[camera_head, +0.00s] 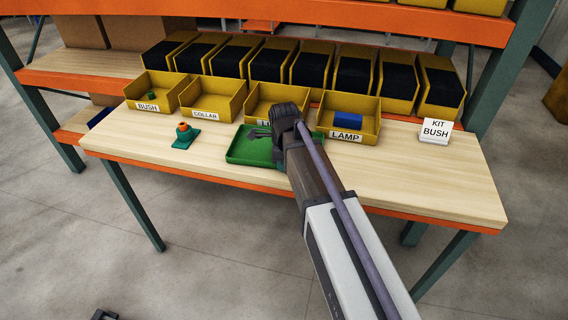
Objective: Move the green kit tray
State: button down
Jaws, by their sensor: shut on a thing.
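The green kit tray (243,155) lies on the wooden table, just left of and partly behind my arm. My gripper (276,138) is over the tray's right part, at the end of my arm coming from the lower right. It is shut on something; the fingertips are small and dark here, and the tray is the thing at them. I cannot make out the tray's contents clearly.
Yellow bins labelled BUSH (148,106), COLLAR (205,115) and LAMP (345,136) stand behind, with another partly hidden bin. A green and orange part (184,135) stands left of the tray. A KIT BUSH sign (435,131) stands right. The table's right front is clear.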

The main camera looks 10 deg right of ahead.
jog(key=shift+s+a, duration=0.65)
jog(key=shift+a, duration=0.15)
jog(key=c, duration=1.2)
grip_release()
notch_tip(320, 180, up, 11)
jog(key=p, duration=1)
jog(key=shift+f+p, duration=0.15)
jog(key=shift+p, duration=0.2)
